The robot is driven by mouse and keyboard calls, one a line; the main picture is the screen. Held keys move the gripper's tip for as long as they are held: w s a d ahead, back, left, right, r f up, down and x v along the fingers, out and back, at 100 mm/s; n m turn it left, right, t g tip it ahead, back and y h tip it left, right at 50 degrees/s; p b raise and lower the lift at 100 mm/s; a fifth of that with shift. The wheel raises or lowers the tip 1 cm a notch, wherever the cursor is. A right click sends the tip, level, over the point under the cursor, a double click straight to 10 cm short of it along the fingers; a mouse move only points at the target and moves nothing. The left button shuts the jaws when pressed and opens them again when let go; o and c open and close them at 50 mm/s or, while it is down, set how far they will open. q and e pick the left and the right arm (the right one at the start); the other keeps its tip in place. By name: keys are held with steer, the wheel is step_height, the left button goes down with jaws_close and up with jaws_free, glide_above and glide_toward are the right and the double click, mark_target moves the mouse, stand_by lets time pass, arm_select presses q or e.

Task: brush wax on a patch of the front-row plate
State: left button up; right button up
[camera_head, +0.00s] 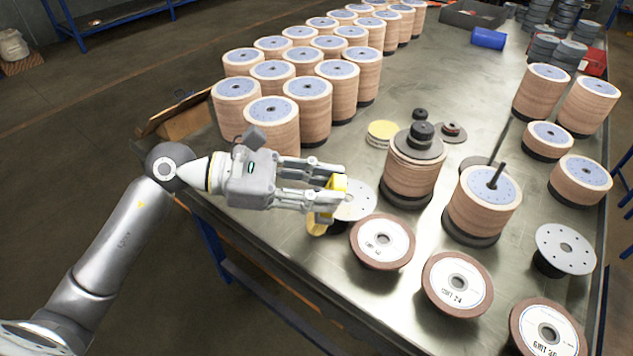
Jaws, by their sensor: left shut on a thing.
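My left gripper (337,187) comes in from the left and is shut on a yellow thing (336,183), perhaps the brush. The fingers cover part of it, so its full shape and any bristles or wax are hidden. A grey plate with small holes (357,203) lies right at the fingertips, its left part hidden behind them. I cannot tell whether the yellow thing touches the plate. More yellow (317,224) shows below the fingers at the plate's left edge; I cannot tell if it is the same thing. My right gripper is not in view.
Brown-rimmed discs (382,242) with white labels line the front edge of the metal table. Another grey plate (565,248) stands at right. Tall disc stacks (413,172) stand behind, one with an upright rod (497,175). Many stacks (305,100) fill the back left.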

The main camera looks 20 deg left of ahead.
arm_select(q)
steer(key=shift+r+p, duration=1.45)
steer(key=shift+r, duration=1.55)
step_height(320, 180, up, 3)
steer(key=shift+p, duration=0.9)
steer(key=shift+w, duration=0.15)
